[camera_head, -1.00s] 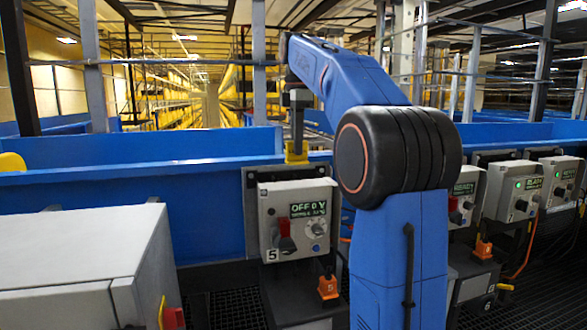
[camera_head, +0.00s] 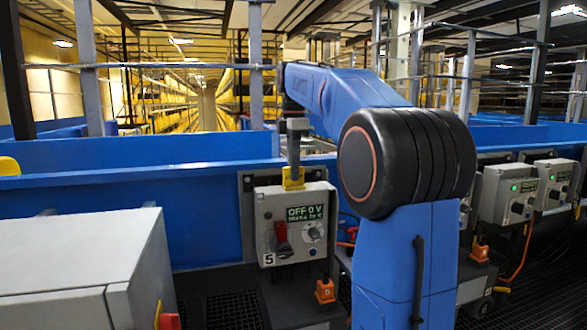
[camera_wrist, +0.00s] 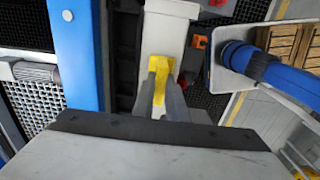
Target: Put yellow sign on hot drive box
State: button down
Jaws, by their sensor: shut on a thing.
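My gripper (camera_head: 294,166) is shut on the yellow sign (camera_head: 293,180), at the top of the grey drive box marked 5 (camera_head: 267,215). The sign overlaps the box's top edge in the head view; I cannot tell if it touches. The box has a red switch, a knob and a display reading OFF 0 V, with a blurred second line. In the wrist view, the bent yellow sign (camera_wrist: 160,71) sits between the fingers, over the pale top of the box (camera_wrist: 167,35).
More drive boxes with green lights (camera_head: 508,194) stand to the right. A blue conveyor wall (camera_head: 100,215) runs behind. A grey cabinet (camera_head: 75,255) stands at the front left. An orange tagged item (camera_head: 325,291) is below box 5.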

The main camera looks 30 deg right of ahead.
jog(key=c, duration=1.8)
grip_release()
jog(key=shift+o, duration=0.2)
notch_tip(320, 180, up, 8)
jog(key=shift+f, duration=0.1)
jog(key=s+a+f+m+t, duration=0.1)
jog(key=s+a+f+m, duration=0.4)
jog(key=s+f, duration=0.5)
jog(key=s+a+f+m+t, duration=0.2)
jog(key=s+a+f+m, duration=0.3)
jog(key=s+f, duration=0.5)
jog(key=s+a+f+m+t, duration=0.1)
jog(key=s+a+f+m, duration=0.3)
jog(key=s+f, duration=0.6)
notch_tip(320, 180, down, 7)
jog(key=a, duration=0.2)
jog(key=shift+a+r+m+t, duration=0.15)
jog(key=shift+a+m+t, duration=0.25)
